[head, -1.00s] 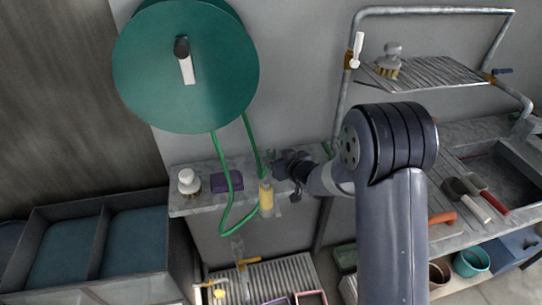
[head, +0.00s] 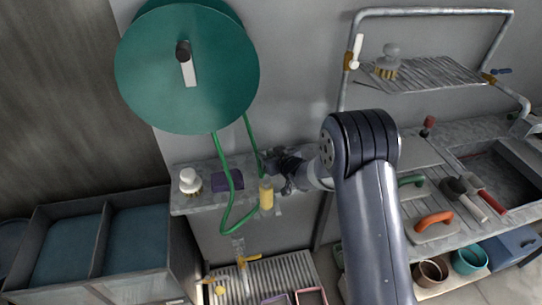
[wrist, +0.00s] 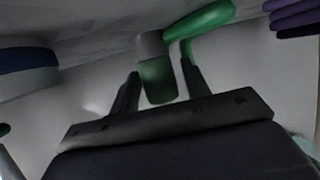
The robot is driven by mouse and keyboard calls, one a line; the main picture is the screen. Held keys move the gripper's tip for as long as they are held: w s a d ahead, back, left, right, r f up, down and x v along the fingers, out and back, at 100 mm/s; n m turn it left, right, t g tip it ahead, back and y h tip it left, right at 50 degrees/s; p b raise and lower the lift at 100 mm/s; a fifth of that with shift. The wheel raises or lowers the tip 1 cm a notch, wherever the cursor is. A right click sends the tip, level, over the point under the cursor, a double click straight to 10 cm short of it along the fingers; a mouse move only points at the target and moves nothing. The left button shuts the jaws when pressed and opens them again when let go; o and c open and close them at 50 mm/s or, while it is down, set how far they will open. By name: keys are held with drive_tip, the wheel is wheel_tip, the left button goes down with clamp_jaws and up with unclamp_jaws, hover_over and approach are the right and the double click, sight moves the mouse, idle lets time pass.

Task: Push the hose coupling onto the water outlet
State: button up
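The green hose (head: 222,165) hangs from the reel in a loop. My gripper (head: 272,163) is just above and right of this piece. In the wrist view my gripper's fingers (wrist: 160,84) are apart. A grey and dark-green cylinder (wrist: 157,70) lies between them, with bright green hose (wrist: 205,18) close by; I cannot tell whether the fingers touch it. A yellow-handled tap (head: 247,261), perhaps the water outlet, is low over the grating.
The teal hose reel (head: 187,85) is on the wall. Blue-lined bins (head: 65,250) stand left. Trowels and a float (head: 434,227) lie on the right bench.

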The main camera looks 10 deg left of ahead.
drive_tip(key=c, duration=0.8)
